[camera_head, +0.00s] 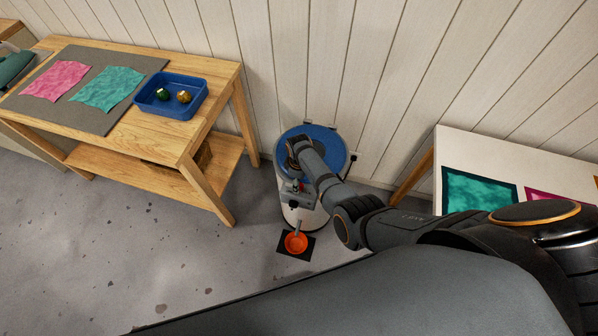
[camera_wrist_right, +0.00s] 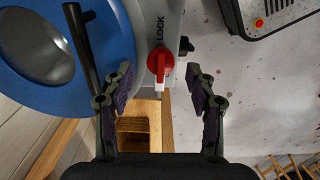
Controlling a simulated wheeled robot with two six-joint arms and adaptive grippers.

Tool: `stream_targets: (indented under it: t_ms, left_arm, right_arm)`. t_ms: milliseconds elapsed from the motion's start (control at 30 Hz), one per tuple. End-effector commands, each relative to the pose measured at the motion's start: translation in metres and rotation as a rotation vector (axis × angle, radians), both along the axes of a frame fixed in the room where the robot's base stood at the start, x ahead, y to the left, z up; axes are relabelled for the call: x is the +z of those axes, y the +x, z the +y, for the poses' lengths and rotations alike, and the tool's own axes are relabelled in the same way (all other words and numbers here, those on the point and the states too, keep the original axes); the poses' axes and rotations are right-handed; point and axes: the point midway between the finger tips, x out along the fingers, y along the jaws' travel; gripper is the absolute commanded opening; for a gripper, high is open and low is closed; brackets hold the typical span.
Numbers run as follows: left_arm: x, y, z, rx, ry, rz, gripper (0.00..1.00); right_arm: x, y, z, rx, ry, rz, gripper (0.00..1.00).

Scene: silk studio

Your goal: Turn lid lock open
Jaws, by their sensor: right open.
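The steamer (camera_head: 313,210) is a pale drum with a blue lid (camera_head: 335,148), standing on the floor by the wall. In the right wrist view the blue lid (camera_wrist_right: 118,30) has a dark bar handle (camera_wrist_right: 82,48). Beside it, on a grey panel marked LOCK, is the red lid lock (camera_wrist_right: 160,62), a knob with a pale pointer tip. My right gripper (camera_wrist_right: 160,82) is open, its fingers on either side of the knob with visible gaps. In the head view my right arm covers part of the lid, and its fingertips are hard to make out. My left gripper is out of view.
A wooden table (camera_head: 225,75) with a blue tray (camera_head: 152,108) stands left, a white-topped table (camera_head: 470,150) right. Bare floor lies front left.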

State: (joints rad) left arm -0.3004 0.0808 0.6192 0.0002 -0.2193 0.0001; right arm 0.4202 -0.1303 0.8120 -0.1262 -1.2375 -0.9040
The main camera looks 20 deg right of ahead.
Motion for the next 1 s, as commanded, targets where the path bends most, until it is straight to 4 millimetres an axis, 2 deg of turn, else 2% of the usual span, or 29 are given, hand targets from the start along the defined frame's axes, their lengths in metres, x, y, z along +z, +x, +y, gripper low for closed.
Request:
stream_targets:
  t_ms: [300,433,600,1000]
  left_arm:
    - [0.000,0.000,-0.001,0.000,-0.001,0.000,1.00]
    - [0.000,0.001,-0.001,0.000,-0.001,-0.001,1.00]
    - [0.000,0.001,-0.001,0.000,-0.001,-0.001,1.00]
    - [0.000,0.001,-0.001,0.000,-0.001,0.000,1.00]
  right_arm:
    - [0.069,-0.001,0.000,-0.001,0.002,-0.002,0.57]
    - [0.089,0.000,0.000,0.001,0.000,-0.001,0.57]
    - [0.098,-0.001,0.000,0.001,0.001,0.001,0.57]
    - [0.098,-0.001,0.000,0.001,0.001,0.001,0.57]
